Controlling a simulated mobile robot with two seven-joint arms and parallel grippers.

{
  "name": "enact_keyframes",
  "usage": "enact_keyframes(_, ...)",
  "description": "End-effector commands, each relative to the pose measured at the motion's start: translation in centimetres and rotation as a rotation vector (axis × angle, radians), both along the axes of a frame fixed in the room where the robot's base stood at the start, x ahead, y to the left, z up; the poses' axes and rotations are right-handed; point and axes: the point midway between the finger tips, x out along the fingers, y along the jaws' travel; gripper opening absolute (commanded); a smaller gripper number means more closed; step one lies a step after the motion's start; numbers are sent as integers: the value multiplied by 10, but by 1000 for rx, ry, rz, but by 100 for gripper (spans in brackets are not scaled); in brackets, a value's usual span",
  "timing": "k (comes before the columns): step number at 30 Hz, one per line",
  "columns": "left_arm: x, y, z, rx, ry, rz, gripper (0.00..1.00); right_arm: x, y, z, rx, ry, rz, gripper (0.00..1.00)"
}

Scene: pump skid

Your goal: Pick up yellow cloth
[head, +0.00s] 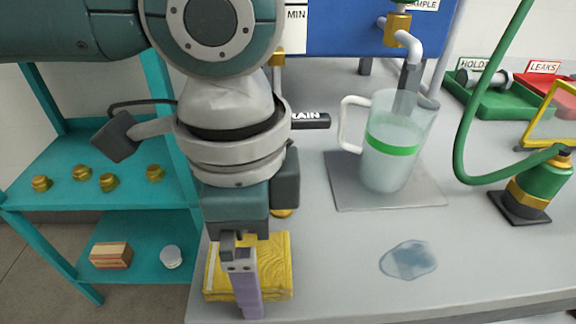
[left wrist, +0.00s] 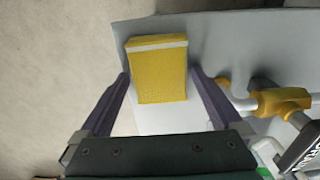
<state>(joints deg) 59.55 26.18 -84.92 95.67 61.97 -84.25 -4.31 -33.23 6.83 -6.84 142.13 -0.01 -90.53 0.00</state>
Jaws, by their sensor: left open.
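The yellow cloth (head: 278,268) is a folded block with a pale band, lying at the near left edge of the grey bench. My left gripper (head: 245,305) points down over it and partly hides it in the head view. In the left wrist view the cloth (left wrist: 158,75) lies between the two open fingers of the left gripper (left wrist: 160,76), one on each side. I see gaps there and no clear contact. I cannot tell the exact height of the fingertips relative to the cloth. My right gripper is not in view.
A clear puddle (head: 408,260) lies on the bench right of the cloth. A jug with a green band (head: 391,147) stands on a grey plate (head: 345,187) behind. A green-and-yellow bottle (head: 535,185) with a hose stands right. A teal shelf (head: 60,190) stands left of the bench.

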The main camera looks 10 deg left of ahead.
Motion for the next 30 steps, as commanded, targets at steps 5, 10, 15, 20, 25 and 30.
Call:
enact_keyframes(5,0,0,0,0,0,0,96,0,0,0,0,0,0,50)
enact_keyframes(10,0,0,1,0,0,0,76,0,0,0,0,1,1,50)
enact_keyframes(15,0,0,1,0,0,0,57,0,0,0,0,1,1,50)
enact_keyframes(20,0,0,1,0,0,0,39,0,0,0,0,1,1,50)
enact_keyframes(25,0,0,1,0,0,0,29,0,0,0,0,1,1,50)
enact_keyframes(30,0,0,2,0,0,0,29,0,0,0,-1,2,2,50)
